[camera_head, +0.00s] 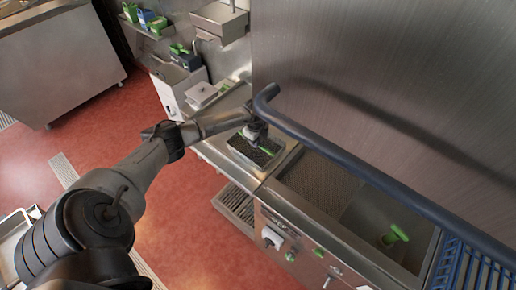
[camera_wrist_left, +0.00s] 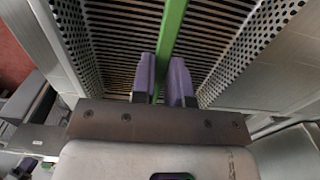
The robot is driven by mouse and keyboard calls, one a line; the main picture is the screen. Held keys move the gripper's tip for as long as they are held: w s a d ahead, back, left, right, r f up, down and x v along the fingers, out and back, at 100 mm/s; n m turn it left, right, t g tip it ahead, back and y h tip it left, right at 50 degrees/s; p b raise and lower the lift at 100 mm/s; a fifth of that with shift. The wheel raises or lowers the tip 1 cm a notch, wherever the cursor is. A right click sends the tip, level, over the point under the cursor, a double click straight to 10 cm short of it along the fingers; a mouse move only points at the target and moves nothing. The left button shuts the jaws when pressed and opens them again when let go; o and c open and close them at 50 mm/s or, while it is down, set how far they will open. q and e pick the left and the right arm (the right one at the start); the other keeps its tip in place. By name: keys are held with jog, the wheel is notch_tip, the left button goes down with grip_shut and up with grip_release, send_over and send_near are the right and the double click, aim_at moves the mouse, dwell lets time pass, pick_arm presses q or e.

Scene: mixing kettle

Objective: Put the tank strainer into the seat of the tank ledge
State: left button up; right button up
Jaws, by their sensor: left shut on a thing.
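The tank strainer is a dark metal box (camera_head: 248,152) with a green handle bar; it is at the steel ledge (camera_head: 286,160) left of the large tank. In the left wrist view its perforated walls (camera_wrist_left: 232,60) and slatted bottom (camera_wrist_left: 115,45) show, with the green bar (camera_wrist_left: 172,30) running across. My left gripper (camera_head: 256,130) is over it. Its two purple fingers, seen in the left wrist view (camera_wrist_left: 164,78), are closed on the green bar. I cannot tell whether the strainer rests in the seat or hangs just above it. My right gripper is not in view.
A thick dark rail (camera_head: 360,175) runs diagonally just right of my left gripper. The open tank (camera_head: 310,185) contains a green-handled part (camera_head: 394,235). A blue rack (camera_head: 470,265) is at the lower right. A white container (camera_head: 180,90) stands behind.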

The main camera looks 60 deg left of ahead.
pick_arm(q)
grip_shut()
jog(key=shift+r, duration=0.1)
jog(key=shift+r, duration=0.15)
notch_tip(320, 180, up, 5)
jog(key=p, duration=0.4)
jog(key=shift+f+p, duration=0.2)
jog(key=shift+p, duration=0.2)
jog(key=shift+f, duration=0.1)
